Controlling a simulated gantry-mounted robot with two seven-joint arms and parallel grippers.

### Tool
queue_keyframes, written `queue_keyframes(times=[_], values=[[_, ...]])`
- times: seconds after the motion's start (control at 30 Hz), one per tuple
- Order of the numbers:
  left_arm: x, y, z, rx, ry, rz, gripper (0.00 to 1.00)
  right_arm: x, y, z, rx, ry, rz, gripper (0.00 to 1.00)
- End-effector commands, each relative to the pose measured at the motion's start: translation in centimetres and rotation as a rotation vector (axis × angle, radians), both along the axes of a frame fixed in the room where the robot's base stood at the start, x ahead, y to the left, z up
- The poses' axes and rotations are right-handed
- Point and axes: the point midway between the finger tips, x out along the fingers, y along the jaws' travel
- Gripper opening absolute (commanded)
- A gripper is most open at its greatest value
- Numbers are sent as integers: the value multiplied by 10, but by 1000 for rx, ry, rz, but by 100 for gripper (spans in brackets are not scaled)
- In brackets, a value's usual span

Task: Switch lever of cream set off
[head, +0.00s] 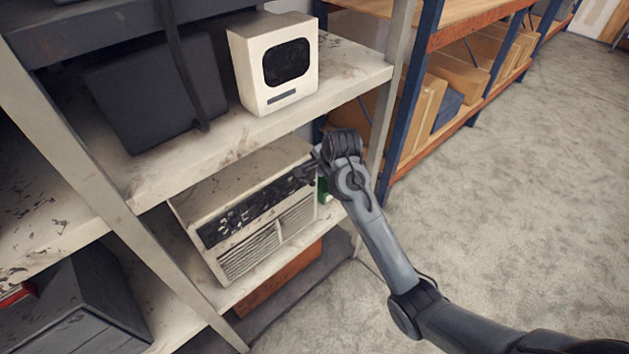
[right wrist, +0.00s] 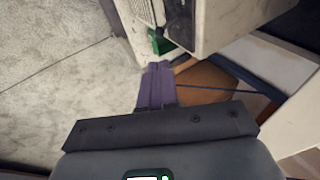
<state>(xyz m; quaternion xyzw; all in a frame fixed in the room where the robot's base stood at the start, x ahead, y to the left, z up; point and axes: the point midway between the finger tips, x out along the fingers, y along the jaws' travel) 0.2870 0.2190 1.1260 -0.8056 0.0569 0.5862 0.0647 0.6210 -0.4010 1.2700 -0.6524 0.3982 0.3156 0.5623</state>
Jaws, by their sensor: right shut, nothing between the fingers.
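A cream set (head: 245,205) with a dark front panel and two slatted grilles sits on the lower shelf in the head view. Small knobs and markings show on its panel, but I cannot pick out the lever. My right gripper (head: 312,168) is at the panel's right end and hides part of it; I cannot tell whether it touches. In the right wrist view the shut, empty fingers (right wrist: 157,84) point toward a slatted grille (right wrist: 144,12) at the top edge. My left gripper is not in view.
A second cream set (head: 275,62) with a dark screen stands on the upper shelf (head: 225,145), beside a dark box (head: 155,90). A green object (head: 325,190) is just right of the lower set. A shelf post (head: 392,75) stands behind my right arm. The floor (head: 510,200) at right is clear.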

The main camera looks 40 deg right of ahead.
Motion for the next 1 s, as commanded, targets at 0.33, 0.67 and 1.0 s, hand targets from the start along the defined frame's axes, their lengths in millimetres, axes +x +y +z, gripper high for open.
queue_keyframes(times=[0.33,0.67,1.0], values=[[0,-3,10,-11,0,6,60,24,-8,-44,3,5,0,0],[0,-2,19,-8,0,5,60,52,-18,-93,2,4,0,0],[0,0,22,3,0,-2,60,64,-21,-115,0,2,1,0]])
